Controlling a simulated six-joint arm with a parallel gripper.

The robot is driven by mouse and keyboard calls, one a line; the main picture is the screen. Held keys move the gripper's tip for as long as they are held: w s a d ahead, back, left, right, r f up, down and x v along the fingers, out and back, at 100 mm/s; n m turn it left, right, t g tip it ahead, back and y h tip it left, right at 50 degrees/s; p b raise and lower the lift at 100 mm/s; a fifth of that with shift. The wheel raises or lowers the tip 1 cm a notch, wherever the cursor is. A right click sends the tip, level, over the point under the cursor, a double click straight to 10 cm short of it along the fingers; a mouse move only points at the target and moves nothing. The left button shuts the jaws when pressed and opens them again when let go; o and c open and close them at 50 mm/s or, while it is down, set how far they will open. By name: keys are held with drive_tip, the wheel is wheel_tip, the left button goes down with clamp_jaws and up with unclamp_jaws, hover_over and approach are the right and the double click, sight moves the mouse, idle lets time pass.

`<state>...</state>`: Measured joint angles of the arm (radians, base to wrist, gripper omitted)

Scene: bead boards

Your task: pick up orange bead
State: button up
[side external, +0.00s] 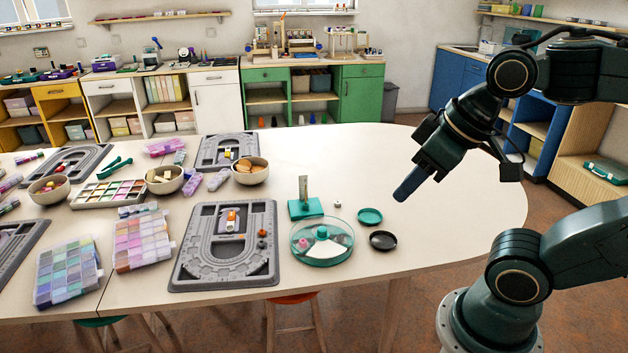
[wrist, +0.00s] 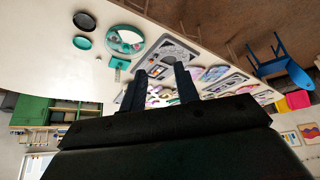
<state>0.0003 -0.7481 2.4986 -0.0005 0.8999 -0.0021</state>
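The nearest grey bead board (side external: 178,273) lies on the white table, left of a round teal-rimmed tray. A small orange bead (side external: 231,215) shows in the board's middle, close to white and yellowish pieces. A reddish-orange bead (side external: 262,233) and a dark bead (side external: 261,244) sit at the board's right side. My gripper (side external: 408,188) hangs tilted above the right part of the table, well apart from the board. In the wrist view my gripper (wrist: 160,72) has its two fingers apart with nothing held between them.
The round tray (side external: 322,262), a teal stand (side external: 306,208) with an upright piece, a teal dish (side external: 370,216) and a black dish (side external: 383,240) lie between gripper and board. Bead boxes (side external: 142,240) and bowls crowd the left. The table's right part is clear.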

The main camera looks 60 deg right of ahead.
drive_tip(key=w+d+f+n+g+y, duration=0.15)
drive_tip(key=w+n, duration=0.25)
drive_tip(key=w, duration=0.8)
drive_tip(key=w+d+n, duration=0.3)
drive_tip(key=w+n, duration=0.1)
drive_tip(key=w, duration=0.8)
drive_tip(key=w+d+f+n, duration=0.3)
drive_tip(key=w+d+f, duration=0.1)
drive_tip(key=w+f, duration=0.45)
drive_tip(key=n+y, duration=0.2)
drive_tip(key=n, duration=0.2)
hover_over(261, 236)
drive_tip(key=s+d, duration=0.2)
drive_tip(key=d, duration=0.1)
drive_tip(key=shift+g, duration=0.35)
drive_tip(key=shift+w+f, duration=0.1)
drive_tip(key=shift+f, duration=10.25)
drive_tip(key=shift+x, duration=2.6)
drive_tip(key=shift+f, duration=0.1)
